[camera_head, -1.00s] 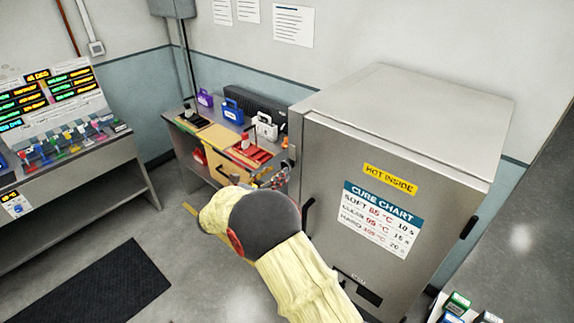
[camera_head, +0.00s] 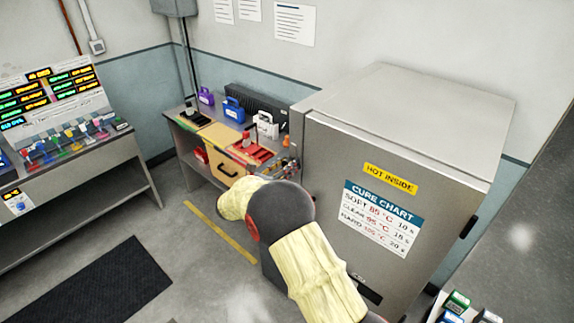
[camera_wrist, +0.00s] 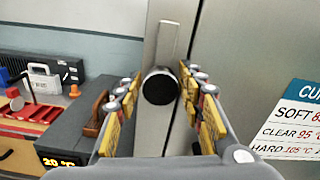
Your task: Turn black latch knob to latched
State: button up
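The black latch knob (camera_wrist: 160,87) shows in the wrist view as a round black end on a short stem, in front of a pale vertical plate at the oven door's edge. In the head view my arm hides it. My gripper (camera_wrist: 158,100) is open, with its yellow-padded fingers to the left and right of the knob. A gap shows on the left side; on the right the finger is close, and I cannot tell whether it touches. In the head view my gripper (camera_head: 288,169) is mostly hidden behind my wrist, beside the grey oven (camera_head: 325,135).
The oven door carries a cure chart (camera_head: 381,220) and a "hot inside" label (camera_head: 390,179). Left of it, a workbench (camera_head: 215,128) holds a red tray (camera_head: 252,152) and small cases. A dark grey box with a temperature display (camera_wrist: 65,160) is close left of my fingers.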

grip_shut()
dwell(0.5)
jog(key=shift+b, duration=0.3)
jog(key=m+b, duration=0.1)
jog(key=b, duration=0.1)
jog(key=m+b, duration=0.2)
jog(key=b, duration=0.1)
jog(key=shift+f, duration=0.25)
jog(key=m+b, duration=0.5)
jog(key=b, duration=0.2)
jog(key=shift+s+m+b, duration=0.1)
jog(key=shift+m+b, duration=0.2)
jog(key=shift+m, duration=0.1)
jog(key=m+b, duration=0.5)
jog(key=b, duration=0.2)
jog(key=shift+d+f+b, duration=0.1)
jog(key=shift+b, duration=0.25)
jog(key=m+b, duration=0.4)
jog(key=shift+b, duration=0.4)
jog(key=shift+r, duration=0.2)
